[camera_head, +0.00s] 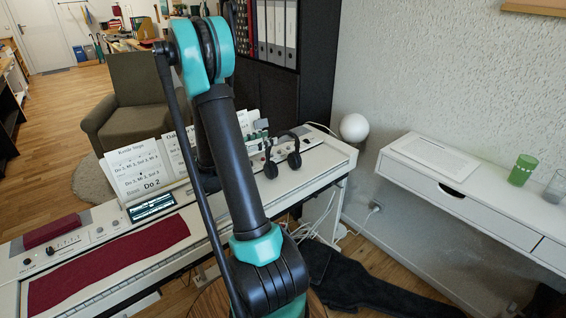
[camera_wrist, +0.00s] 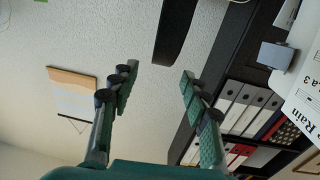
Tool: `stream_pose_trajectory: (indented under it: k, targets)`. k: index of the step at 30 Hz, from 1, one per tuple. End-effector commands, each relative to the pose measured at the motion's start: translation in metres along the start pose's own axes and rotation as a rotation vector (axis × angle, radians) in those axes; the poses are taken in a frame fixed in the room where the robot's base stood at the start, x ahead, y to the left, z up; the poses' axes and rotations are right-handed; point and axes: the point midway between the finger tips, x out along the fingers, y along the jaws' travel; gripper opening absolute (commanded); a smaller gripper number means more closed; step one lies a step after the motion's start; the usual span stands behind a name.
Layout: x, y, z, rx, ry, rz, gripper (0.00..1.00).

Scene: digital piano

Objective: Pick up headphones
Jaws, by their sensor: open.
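The black headphones (camera_head: 292,150) stand on the right end of the white digital piano (camera_head: 320,172), with the band upward. In the wrist view a dark curved band, which looks like the headphone band (camera_wrist: 175,35), comes in from the top edge, just beyond and between the fingertips. My gripper (camera_wrist: 157,80) is open, with its two fingers wide apart and nothing between them. In the head view my gripper (camera_head: 258,132) is mostly hidden behind my arm; small teal parts show just left of the headphones.
Sheet music (camera_head: 140,168) stands on the piano, left of my arm. A white round lamp (camera_head: 354,127) is behind its right end. A white wall desk (camera_head: 470,185) holds a green cup (camera_head: 522,170) and a glass. A dark shelf with binders (camera_wrist: 235,105) stands behind.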

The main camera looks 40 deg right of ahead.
Motion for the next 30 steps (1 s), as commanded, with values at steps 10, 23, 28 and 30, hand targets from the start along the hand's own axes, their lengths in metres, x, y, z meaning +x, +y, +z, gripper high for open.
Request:
stream_pose_trajectory:
  k: [10,23,28,30]
  targets:
    - [0.058,0.0,0.0,0.001,0.001,0.001,0.47]
    - [0.102,0.0,0.001,0.001,0.001,0.002,0.47]
    - [0.115,0.0,0.001,0.001,0.001,0.0,0.47]
    - [0.117,0.0,0.001,0.001,0.001,-0.001,0.47]
